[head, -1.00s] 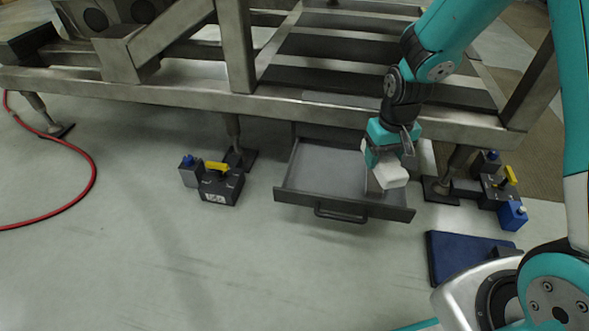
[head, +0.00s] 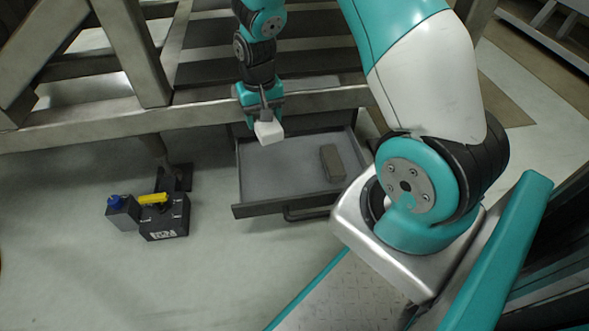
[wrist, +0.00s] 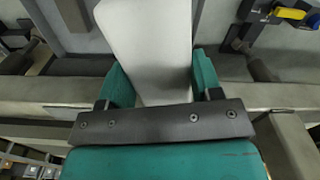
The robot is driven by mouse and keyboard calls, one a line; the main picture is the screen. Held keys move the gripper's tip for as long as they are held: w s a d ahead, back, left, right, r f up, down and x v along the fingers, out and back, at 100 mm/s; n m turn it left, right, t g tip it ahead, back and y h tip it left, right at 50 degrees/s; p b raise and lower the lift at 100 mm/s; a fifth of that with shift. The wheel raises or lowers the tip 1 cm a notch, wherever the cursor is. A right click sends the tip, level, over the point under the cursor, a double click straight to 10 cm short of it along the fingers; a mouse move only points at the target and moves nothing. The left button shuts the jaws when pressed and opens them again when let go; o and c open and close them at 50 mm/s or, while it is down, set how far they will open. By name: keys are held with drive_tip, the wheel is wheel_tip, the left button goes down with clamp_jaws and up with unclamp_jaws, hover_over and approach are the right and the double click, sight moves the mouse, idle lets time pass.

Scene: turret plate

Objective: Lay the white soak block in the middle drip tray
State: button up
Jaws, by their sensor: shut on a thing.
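The white soak block (head: 269,132) is in my gripper (head: 265,115), held over the rear left part of an open grey drip tray (head: 270,208). My gripper is shut on it; the block hangs above the tray floor, apart from it. In the wrist view the pale block (wrist: 150,45) fills the space between the two teal fingers (wrist: 162,84). The tray is pulled out from under the steel frame and has a dark handle at the front. Only this one open tray shows, so I cannot tell its place in a row.
A grey-brown block (head: 332,163) lies in the tray's right part; the tray floor left of it is bare. The steel frame beam (head: 200,113) runs just behind my gripper. A dark box with a yellow handle (head: 162,215) stands on the floor at the left.

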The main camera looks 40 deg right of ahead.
drive_tip(key=d+f+m, duration=0.1)
drive_tip(key=d+f+b, duration=0.1)
drive_tip(key=d+f+m, duration=0.1)
drive_tip(key=f, duration=0.1)
drive_tip(key=shift+w+m, duration=0.3)
drive_tip(key=b, duration=0.8)
hover_over(276, 175)
wheel_tip(276, 175, down, 14)
drive_tip(key=shift+a+f, duration=0.1)
drive_tip(key=shift+a, duration=0.05)
drive_tip(key=shift+f+b, duration=1.05)
drive_tip(key=shift+f, duration=1.25)
drive_tip(key=shift+f, duration=0.2)
drive_tip(key=o, duration=0.9)
drive_tip(key=shift+o, duration=0.2)
drive_tip(key=shift+r, duration=0.1)
